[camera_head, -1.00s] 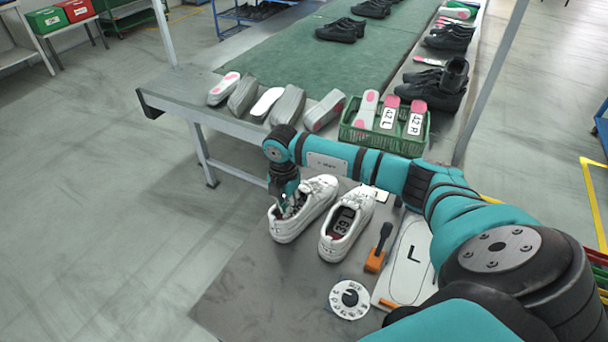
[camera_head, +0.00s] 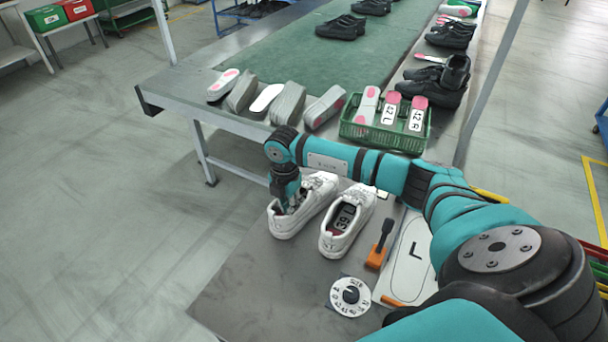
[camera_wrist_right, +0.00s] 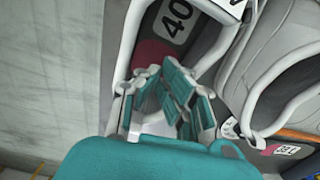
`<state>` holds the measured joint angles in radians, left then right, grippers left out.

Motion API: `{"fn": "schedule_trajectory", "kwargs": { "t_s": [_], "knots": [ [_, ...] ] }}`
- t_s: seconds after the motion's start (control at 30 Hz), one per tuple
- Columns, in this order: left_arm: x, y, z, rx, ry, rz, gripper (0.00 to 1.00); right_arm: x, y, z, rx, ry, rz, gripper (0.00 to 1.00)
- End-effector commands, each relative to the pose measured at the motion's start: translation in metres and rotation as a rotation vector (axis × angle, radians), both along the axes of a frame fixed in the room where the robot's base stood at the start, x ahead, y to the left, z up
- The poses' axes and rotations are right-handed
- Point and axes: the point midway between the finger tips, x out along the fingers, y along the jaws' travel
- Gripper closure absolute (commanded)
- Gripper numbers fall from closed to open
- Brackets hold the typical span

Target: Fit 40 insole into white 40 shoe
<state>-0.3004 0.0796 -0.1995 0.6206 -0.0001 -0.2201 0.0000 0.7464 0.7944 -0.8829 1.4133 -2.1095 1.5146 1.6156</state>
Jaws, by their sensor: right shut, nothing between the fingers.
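The left white shoe (camera_head: 286,228) of a pair lies on the grey table, its heel toward me. My right gripper (camera_head: 291,206) points down at its heel opening, shut and empty. In the right wrist view, a dark insole with a "40" label and a pink heel patch (camera_wrist_right: 152,54) lies within the shoe's white rim (camera_wrist_right: 128,45). The gripper fingers (camera_wrist_right: 174,88) are close to its heel end and partly cover it. I cannot tell whether they touch it. How the insole's front lies is hidden. My left gripper is not in view.
The second white shoe (camera_head: 338,245) stands close on the right, with a number-labelled insole inside. A green crate (camera_head: 385,141) stands behind my arm.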

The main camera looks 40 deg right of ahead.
Motion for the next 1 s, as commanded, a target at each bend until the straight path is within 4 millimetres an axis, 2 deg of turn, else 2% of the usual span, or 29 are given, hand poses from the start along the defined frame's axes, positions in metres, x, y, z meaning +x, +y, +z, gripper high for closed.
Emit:
{"fn": "schedule_trajectory", "kwargs": {
  "t_s": [0.33,1.0],
  "knots": [
    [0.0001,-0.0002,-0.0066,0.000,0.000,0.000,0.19,-0.0004,-0.0014,-0.0094,-0.001,0.002,0.000,1.00],
    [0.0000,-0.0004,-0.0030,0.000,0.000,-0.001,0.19,-0.0002,-0.0016,-0.0048,-0.001,0.002,0.000,1.00]
  ]
}}
